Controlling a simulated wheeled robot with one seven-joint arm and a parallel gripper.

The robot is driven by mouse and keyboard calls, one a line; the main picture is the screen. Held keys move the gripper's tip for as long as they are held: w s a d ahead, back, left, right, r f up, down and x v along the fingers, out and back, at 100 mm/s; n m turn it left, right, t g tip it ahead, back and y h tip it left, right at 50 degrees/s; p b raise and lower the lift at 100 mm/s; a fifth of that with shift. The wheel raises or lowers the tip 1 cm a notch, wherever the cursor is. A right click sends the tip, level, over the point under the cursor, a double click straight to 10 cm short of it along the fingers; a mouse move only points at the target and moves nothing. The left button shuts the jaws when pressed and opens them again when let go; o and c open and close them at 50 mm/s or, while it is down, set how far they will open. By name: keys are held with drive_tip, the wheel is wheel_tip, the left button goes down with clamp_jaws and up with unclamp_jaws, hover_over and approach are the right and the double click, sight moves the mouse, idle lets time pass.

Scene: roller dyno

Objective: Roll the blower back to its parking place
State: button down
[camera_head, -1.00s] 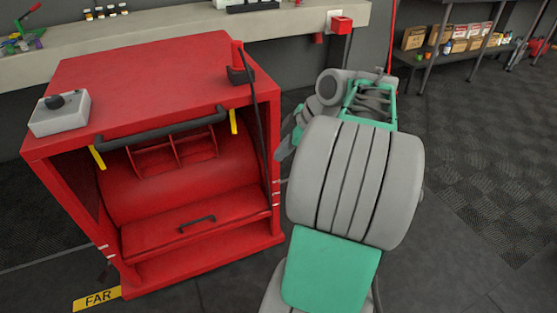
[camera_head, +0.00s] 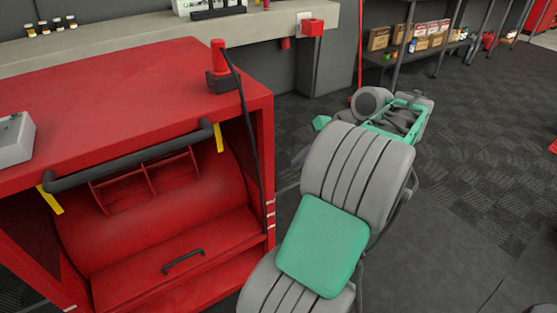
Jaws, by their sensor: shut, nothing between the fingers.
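A large red housing (camera_head: 120,85) fills the left of the view; I take it to be the blower, though no label says so. It has a rounded red drum (camera_head: 140,220) inside its open front. A black bar handle (camera_head: 130,157) with yellow tabs at both ends runs across the front top edge. A smaller black handle (camera_head: 183,261) sits on the low front panel. Its wheels and base are not visible. My grey and green arm reaches up the middle, right of the housing and apart from the bar handle. The gripper's fingers are hidden or outside the view.
A grey box (camera_head: 14,140) and a red device (camera_head: 222,75) with a black cable stand on the housing top. A pale bench (camera_head: 130,40) runs along the wall behind. Shelves with boxes (camera_head: 410,38) stand at the back right. The dark tiled floor (camera_head: 470,190) at right is clear.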

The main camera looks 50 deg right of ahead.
drive_tip(key=w+f+b, duration=0.4)
drive_tip(key=w+f, duration=0.3)
drive_tip(key=w, duration=0.1)
drive_tip(key=shift+w+a+f, duration=0.15)
drive_tip(key=shift+w+a, duration=0.15)
drive_tip(key=shift+a, duration=0.15)
